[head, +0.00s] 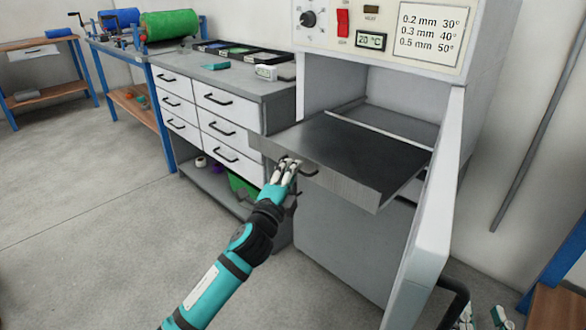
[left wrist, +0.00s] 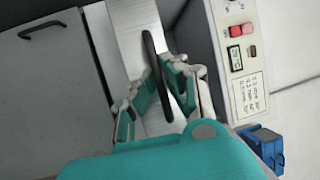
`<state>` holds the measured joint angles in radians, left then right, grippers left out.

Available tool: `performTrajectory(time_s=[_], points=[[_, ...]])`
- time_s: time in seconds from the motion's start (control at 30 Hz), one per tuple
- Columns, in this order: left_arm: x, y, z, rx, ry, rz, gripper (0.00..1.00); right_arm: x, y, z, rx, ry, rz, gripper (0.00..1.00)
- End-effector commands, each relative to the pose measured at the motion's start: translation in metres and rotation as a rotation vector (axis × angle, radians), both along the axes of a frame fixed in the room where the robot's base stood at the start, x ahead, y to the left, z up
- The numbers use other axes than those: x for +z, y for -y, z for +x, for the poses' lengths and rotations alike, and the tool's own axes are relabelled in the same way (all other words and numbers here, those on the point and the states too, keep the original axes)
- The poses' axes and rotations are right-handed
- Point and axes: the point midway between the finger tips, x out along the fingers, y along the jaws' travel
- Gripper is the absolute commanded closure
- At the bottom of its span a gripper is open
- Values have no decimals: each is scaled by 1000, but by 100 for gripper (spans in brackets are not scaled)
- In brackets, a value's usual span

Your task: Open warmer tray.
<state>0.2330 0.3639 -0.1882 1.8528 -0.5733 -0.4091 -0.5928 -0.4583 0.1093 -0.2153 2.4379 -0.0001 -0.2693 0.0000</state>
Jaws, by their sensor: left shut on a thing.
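The warmer tray (head: 345,152) is a flat metal drawer with a dark inside. It sticks out of the warmer's opening, in front of the cabinet. My left gripper (head: 287,170) is at the tray's front face, shut on the dark bar handle (head: 309,171). In the left wrist view the handle (left wrist: 150,52) runs between the fingers of my left gripper (left wrist: 160,90), against the brushed metal front (left wrist: 134,34). My right gripper (head: 482,317) shows only partly at the bottom right edge, with its fingers apart and nothing seen between them.
The warmer's door (head: 432,220) stands open to the right of the tray. Above is the control panel (head: 375,28) with a red switch and a 20 °C display. A grey-topped drawer cabinet (head: 215,102) stands close on the left. The floor (head: 90,215) at the left is clear.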

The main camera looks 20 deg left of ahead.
Motion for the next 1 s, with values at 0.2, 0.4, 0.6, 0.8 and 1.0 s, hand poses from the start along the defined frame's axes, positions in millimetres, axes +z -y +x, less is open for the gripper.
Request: performTrajectory(time_s=[0.2,0.4,0.6,0.8,1.0], points=[[-4,1,0,-3,-7,-5,100,0,0,0,0,1,0,60],[-3,1,0,-2,-5,-3,69,0,0,0,0,2,0,60],[-1,1,0,-1,-2,-1,68,0,0,0,0,2,0,60],[-4,1,-9,-1,-4,-1,68,0,0,0,0,1,0,60],[-11,3,-46,-3,-5,-1,68,0,0,0,0,1,0,60]])
